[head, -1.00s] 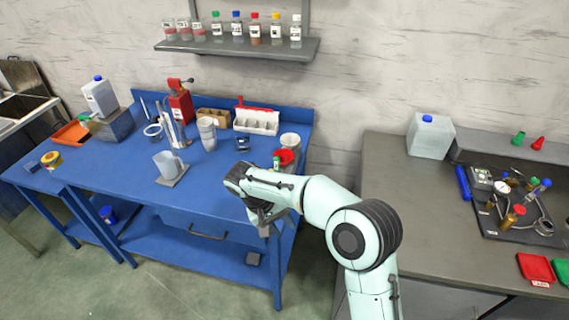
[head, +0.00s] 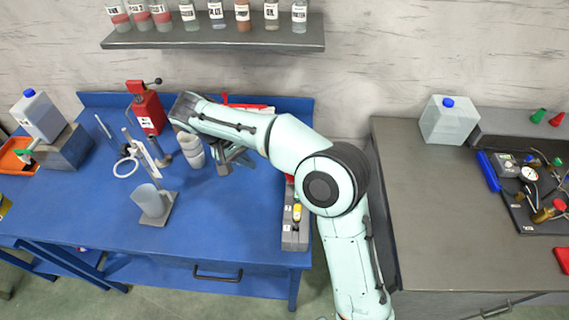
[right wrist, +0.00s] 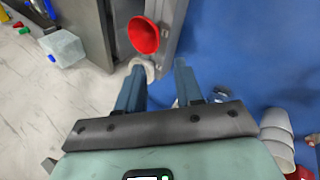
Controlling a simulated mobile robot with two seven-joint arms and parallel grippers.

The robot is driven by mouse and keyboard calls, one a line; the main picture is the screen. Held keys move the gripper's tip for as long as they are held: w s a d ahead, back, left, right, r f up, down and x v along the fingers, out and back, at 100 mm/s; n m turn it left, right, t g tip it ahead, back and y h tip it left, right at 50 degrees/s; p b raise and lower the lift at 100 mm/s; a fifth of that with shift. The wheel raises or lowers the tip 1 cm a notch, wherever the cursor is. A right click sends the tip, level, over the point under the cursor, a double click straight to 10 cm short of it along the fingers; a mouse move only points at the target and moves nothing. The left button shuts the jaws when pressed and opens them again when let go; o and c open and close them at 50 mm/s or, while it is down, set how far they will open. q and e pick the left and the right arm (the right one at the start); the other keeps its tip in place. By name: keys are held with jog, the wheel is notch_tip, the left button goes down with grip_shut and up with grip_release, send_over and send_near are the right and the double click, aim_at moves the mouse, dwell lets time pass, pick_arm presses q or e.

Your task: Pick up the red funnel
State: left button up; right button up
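The red funnel (right wrist: 144,36) shows in the right wrist view, mouth towards the camera, beyond my fingertips and near the edge of the blue bench. In the head view my arm hides nearly all of it; only a sliver of red shows beside the arm. My right gripper (right wrist: 160,70) is open with nothing between its fingers. The funnel is apart from the fingers. My left gripper is not in view.
Shelf bottles (head: 242,15) are above. A grey counter (head: 415,215) is at right.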

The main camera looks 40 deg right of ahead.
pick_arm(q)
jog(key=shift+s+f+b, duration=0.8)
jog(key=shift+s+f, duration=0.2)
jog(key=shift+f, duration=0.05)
pick_arm(e)
jog(key=x, duration=1.3)
jog(key=shift+s+d, duration=0.3)
jog(key=shift+r, duration=0.15)
grip_shut()
